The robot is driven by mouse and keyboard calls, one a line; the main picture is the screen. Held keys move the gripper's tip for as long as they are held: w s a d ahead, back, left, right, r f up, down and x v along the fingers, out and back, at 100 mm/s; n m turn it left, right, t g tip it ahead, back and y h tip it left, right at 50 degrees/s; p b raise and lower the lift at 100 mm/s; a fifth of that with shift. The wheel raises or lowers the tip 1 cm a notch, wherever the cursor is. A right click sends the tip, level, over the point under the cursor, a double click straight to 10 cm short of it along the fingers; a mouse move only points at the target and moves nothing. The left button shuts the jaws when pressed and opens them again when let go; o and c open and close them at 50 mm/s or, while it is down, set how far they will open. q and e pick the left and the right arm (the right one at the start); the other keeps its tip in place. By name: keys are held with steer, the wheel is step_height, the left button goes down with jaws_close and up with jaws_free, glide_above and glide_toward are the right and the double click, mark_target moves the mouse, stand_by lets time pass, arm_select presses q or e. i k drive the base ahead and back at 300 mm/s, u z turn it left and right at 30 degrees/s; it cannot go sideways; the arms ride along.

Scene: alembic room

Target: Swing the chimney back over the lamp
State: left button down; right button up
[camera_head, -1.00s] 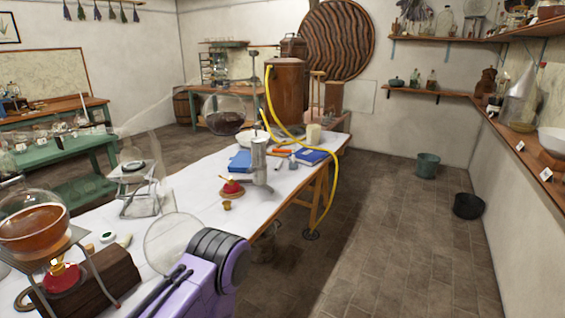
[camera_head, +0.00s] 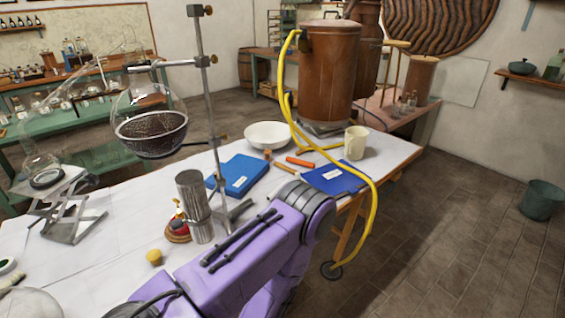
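The chimney (camera_head: 193,205) is a grey metal cylinder, upright beside the rod of a tall stand (camera_head: 212,110). The lamp (camera_head: 177,226), small and red with a brass top, shows just left of the chimney and is partly hidden by it. The lamp's left side is uncovered, so the chimney looks beside it, not around it. One purple arm of mine crosses the bottom of the view in front of the stand's base. Neither gripper's fingers show.
Behind the stand lie a blue book (camera_head: 240,176), a white bowl (camera_head: 268,135) and a blue folder (camera_head: 334,177). A cream mug (camera_head: 355,142) stands farther right. A yellow hose (camera_head: 374,215) loops off the table. A cork (camera_head: 154,257) sits left of my arm.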

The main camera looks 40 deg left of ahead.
mark_target(192, 188)
steer(key=i, duration=2.15)
steer(key=u, duration=3)
